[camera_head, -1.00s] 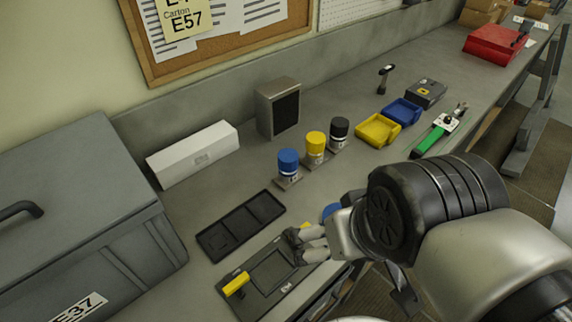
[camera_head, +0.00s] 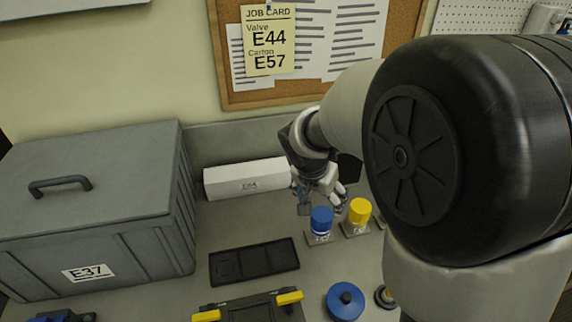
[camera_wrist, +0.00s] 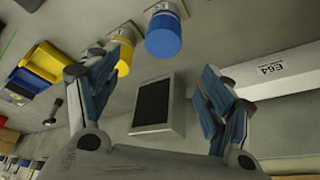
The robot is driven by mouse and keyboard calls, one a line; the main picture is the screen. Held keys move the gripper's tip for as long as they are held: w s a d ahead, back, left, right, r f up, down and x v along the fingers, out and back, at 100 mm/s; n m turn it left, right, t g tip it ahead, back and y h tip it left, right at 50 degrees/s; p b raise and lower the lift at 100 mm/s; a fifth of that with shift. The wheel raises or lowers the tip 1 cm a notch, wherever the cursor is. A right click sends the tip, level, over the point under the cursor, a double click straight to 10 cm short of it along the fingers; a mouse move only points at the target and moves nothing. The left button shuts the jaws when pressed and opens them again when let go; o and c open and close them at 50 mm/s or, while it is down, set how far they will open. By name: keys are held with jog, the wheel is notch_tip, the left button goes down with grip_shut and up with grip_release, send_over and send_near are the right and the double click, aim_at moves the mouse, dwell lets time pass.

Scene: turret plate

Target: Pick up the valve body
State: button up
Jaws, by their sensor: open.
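A cylinder with a blue cap (camera_head: 321,220) and one with a yellow cap (camera_head: 359,212) stand upright on small labelled bases on the bench. Their labels are too small to read, so I cannot tell which is the named valve body. The job card (camera_head: 268,40) reads "Valve E44, Carton E57". My gripper (camera_head: 322,198) is open and empty, just behind and above the blue-capped cylinder. In the wrist view, the blue-capped cylinder (camera_wrist: 163,36) and yellow-capped one (camera_wrist: 124,52) lie beyond the open fingers (camera_wrist: 160,70), not between them.
A white carton (camera_head: 246,178) and a grey box with a black face (camera_wrist: 156,104) stand along the wall. A large grey case (camera_head: 90,215) is at left. A black tray (camera_head: 254,263), a fixture with yellow clamps (camera_head: 250,308) and a blue round part (camera_head: 345,301) are in front.

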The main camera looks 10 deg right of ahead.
aim_at(324, 215)
jog(key=b+x, duration=0.2)
jog(key=x, duration=0.9)
jog(key=shift+f+b, duration=0.15)
jog(key=shift+b, duration=0.15)
jog(key=shift+b+x, duration=0.65)
jog(key=shift+x, duration=2.25)
jog(key=shift+w+a, duration=0.1)
jog(key=shift+a, duration=0.1)
jog(key=c, duration=1.6)
jog(key=shift+c, duration=0.4)
